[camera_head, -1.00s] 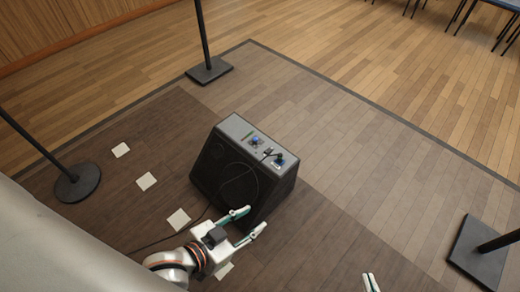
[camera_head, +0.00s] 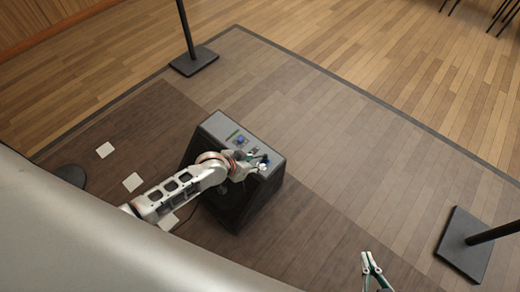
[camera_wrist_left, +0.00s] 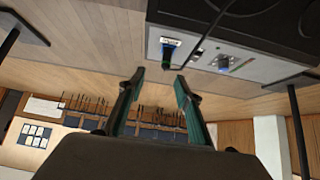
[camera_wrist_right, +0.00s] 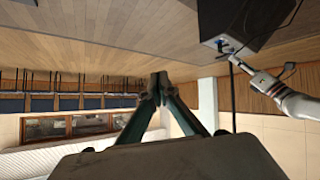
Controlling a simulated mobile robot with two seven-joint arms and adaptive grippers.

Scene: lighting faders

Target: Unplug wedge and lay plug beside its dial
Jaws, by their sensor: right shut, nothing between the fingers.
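The wedge (camera_head: 225,205) is a black floor speaker with a grey panel (camera_head: 217,126) on top. A blue dial (camera_head: 240,140) sits on this panel; it also shows in the left wrist view (camera_wrist_left: 221,61). My right gripper (camera_head: 371,262) is shut and empty, away from the wedge.
Black stand bases stand on the floor behind (camera_head: 194,61) and at the right (camera_head: 466,244). Pale floor squares (camera_head: 132,182) lie left of the wedge. The right wrist view also shows the wedge (camera_wrist_right: 240,20).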

